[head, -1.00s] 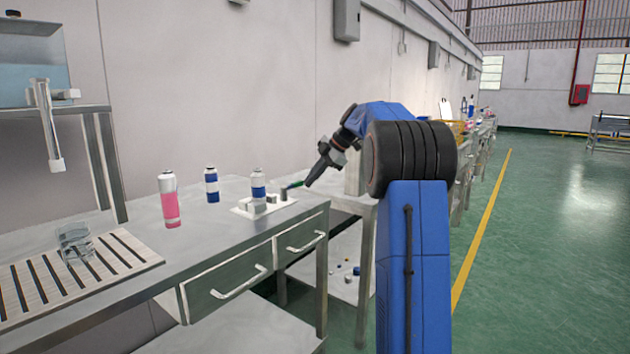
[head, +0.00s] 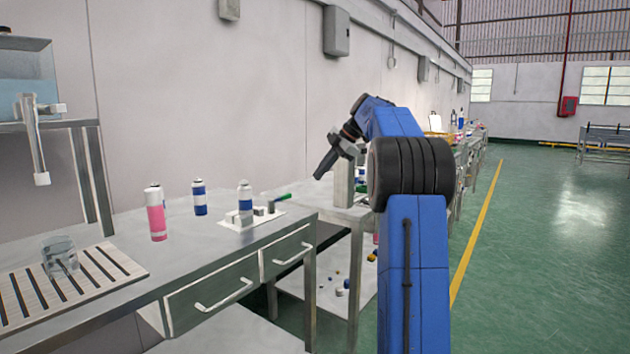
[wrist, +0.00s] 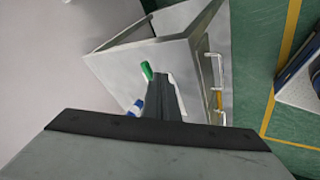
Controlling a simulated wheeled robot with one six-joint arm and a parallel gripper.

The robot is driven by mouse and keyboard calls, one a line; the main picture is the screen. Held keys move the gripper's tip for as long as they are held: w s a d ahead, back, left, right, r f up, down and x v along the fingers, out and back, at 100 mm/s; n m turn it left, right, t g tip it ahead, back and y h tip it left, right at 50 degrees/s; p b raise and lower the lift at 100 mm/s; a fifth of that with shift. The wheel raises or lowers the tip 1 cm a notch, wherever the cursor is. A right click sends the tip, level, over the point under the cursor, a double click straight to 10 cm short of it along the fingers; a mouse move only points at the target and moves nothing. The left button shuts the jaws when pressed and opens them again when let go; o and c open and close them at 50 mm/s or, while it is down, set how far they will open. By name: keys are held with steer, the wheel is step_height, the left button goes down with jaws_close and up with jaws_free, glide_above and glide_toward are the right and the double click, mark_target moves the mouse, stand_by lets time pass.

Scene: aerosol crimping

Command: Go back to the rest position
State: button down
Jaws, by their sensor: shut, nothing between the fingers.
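My gripper (head: 322,172) is shut and empty, raised above the right end of the workbench (head: 130,285). Its dark fingers (wrist: 165,97) point down toward the bench in the wrist view. Below and left of it, a white plate (head: 268,220) holds a blue-and-white can (head: 245,203), small grey blocks and a green-handled tool (head: 280,198). The green handle also shows in the wrist view (wrist: 147,71), just beyond the fingers. The gripper looks clear of these things.
A pink bottle (head: 156,215) and another blue-and-white can (head: 200,198) stand further left on the bench. A clear beaker (head: 60,256) is on the slatted rack (head: 85,285). A wall box (head: 336,32) hangs behind my arm. The green floor at right is open.

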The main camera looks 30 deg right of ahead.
steer(key=shift+s+d+r, duration=0.1)
steer(key=shift+r, duration=0.1)
stand_by(0.5)
steer(key=s+a+f+m+g+h, duration=0.1)
steer(key=s+a+f+m, duration=0.25)
steer(key=s+a, duration=0.75)
steer(key=s+a+f+m+h, duration=0.25)
steer(key=s+a+m, duration=0.25)
steer(key=s+a, duration=0.5)
steer(key=s+a+f+m, duration=0.4)
steer(key=s+a+f, duration=0.1)
steer(key=s+f, duration=0.5)
steer(key=s+a+f+m+h, duration=0.1)
steer(key=s+a+f+m, duration=0.3)
steer(key=s+f, duration=0.7)
steer(key=s+a, duration=0.1)
steer(key=s, duration=0.2)
steer(key=shift+s+a, duration=0.15)
steer(key=shift+a, duration=0.1)
